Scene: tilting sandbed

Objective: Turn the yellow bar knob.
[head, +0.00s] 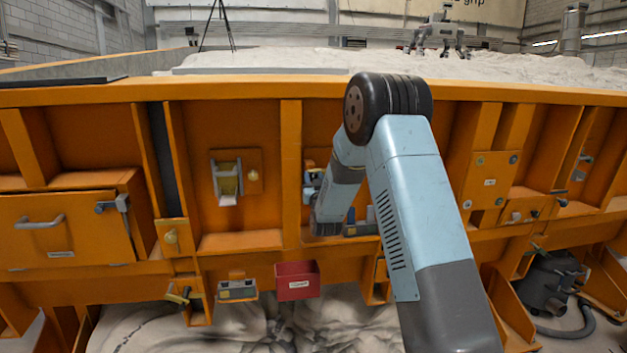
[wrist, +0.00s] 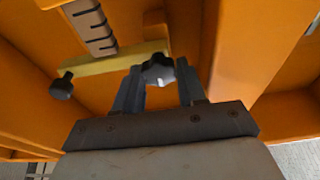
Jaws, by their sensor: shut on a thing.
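In the wrist view, the yellow bar knob (wrist: 115,63) crosses the upper left as a straight yellow bar. A black ball (wrist: 62,87) sits at its left end and a dark lobed hub (wrist: 158,68) at its right end. My gripper (wrist: 160,78) has one finger on each side of the hub and is shut on it. The bar lies roughly level in this picture, slightly higher at the right. In the head view, my arm blocks most of the place where my gripper works, so the knob cannot be made out there.
Orange ribs and walls of the sandbed frame stand close around my gripper. A grey slotted strip (wrist: 93,27) lies above the bar. In the head view, a red box (head: 297,281) hangs below, a latch panel (head: 228,178) is at left, and a dark vacuum (head: 549,281) stands lower right.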

